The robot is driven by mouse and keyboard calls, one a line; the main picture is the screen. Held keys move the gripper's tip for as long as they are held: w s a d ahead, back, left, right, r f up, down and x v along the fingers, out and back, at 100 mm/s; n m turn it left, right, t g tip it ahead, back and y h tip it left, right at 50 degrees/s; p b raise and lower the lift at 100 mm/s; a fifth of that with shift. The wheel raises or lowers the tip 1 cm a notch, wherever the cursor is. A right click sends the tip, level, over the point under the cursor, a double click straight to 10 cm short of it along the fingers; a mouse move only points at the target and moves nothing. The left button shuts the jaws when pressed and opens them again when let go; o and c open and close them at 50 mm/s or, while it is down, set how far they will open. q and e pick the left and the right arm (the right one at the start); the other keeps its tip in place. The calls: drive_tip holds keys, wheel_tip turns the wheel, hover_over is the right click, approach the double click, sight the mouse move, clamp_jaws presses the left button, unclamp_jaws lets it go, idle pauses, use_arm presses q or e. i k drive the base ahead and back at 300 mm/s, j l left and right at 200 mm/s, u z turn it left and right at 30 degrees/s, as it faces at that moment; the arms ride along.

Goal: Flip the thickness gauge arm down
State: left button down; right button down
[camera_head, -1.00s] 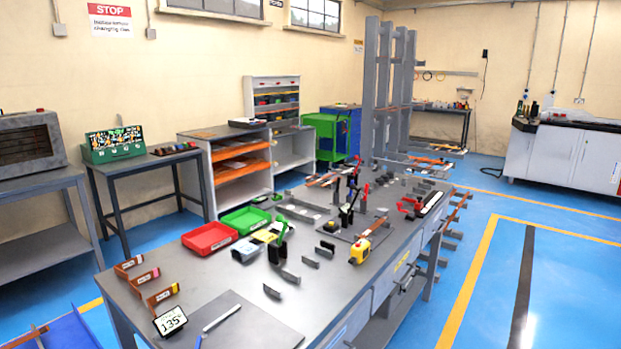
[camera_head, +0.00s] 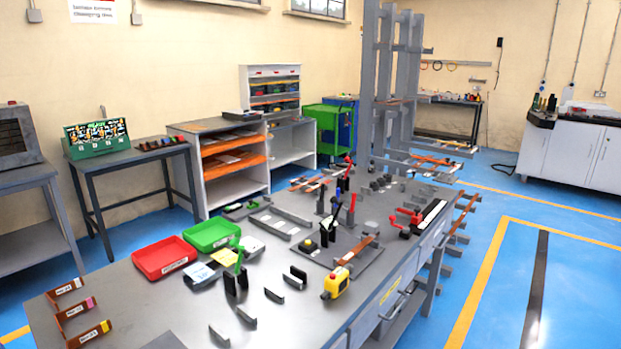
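The long grey workbench (camera_head: 290,318) fills the lower middle of the view. A small upright device with black posts and a green lever (camera_head: 238,256) stands on it in front of the trays. The green lever is raised and tilted. A base plate (camera_head: 318,258) farther back carries black upright parts with a blue post and raised levers (camera_head: 333,222), and a copper-coloured bar (camera_head: 357,248). I cannot tell which of these raised levers is the thickness gauge arm. Neither of my grippers shows in this view.
A red tray (camera_head: 165,272) and a green tray (camera_head: 212,246) sit on the bench's left. A yellow tool (camera_head: 337,284) lies near the right edge, with several grey brackets (camera_head: 274,296) nearby. Red clamps (camera_head: 408,218) stand farther back. Blue floor to the right is clear.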

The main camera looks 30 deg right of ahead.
sight(332, 201)
drive_tip(key=i+l, duration=0.1)
drive_tip(key=l, duration=0.25)
drive_tip(key=i+l, duration=0.15)
drive_tip(key=l, duration=0.2)
drive_tip(key=i+l, duration=0.1)
drive_tip(key=l, duration=0.2)
drive_tip(key=i+l+u, duration=0.1)
drive_tip(key=l, duration=0.25)
